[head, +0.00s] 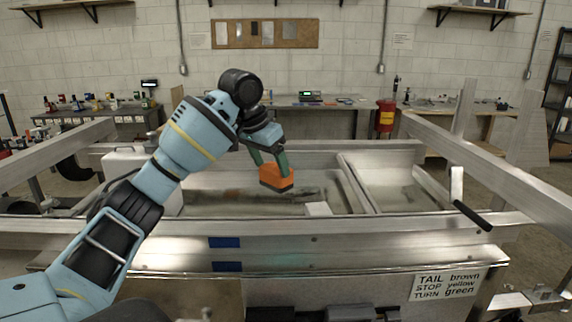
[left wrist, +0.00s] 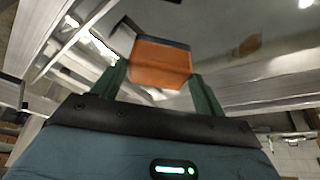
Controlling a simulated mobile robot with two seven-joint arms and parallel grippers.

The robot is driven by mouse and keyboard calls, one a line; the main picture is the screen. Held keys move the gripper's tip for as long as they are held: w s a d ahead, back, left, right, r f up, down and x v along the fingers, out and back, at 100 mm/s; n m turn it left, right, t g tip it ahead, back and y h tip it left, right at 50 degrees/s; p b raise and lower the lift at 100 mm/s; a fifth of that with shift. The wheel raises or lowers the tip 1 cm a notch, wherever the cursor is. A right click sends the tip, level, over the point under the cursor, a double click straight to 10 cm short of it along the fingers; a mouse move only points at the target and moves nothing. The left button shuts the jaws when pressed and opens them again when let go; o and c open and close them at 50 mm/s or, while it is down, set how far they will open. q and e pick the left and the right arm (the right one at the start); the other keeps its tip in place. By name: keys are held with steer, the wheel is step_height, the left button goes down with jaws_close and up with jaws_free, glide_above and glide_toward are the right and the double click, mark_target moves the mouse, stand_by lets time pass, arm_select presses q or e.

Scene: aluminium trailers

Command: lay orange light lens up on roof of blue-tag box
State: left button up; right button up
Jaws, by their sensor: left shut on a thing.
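My left gripper (head: 271,163) is shut on the orange light (head: 277,176), which hangs above the trailer bed. The light is a small block with an orange upper part and a dark base edge along its lower side. In the left wrist view the light (left wrist: 160,66) sits between the two green fingers of the gripper (left wrist: 162,84), with its dark edge away from the palm. My right gripper is out of view.
Aluminium rails (head: 455,217) frame the bed. A small white block (head: 318,209) lies below and right of the light. A white container (head: 125,162) stands at left. A black-handled lever (head: 472,215) rises at right, above a wiring label (head: 447,285).

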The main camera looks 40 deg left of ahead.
arm_select(q)
steer(key=shift+s+f, duration=0.15)
steer(key=shift+f, duration=4.75)
steer(key=shift+f, duration=0.55)
steer(key=o, duration=1.2)
steer(key=shift+c, duration=0.2)
steer(key=shift+r, duration=4.45)
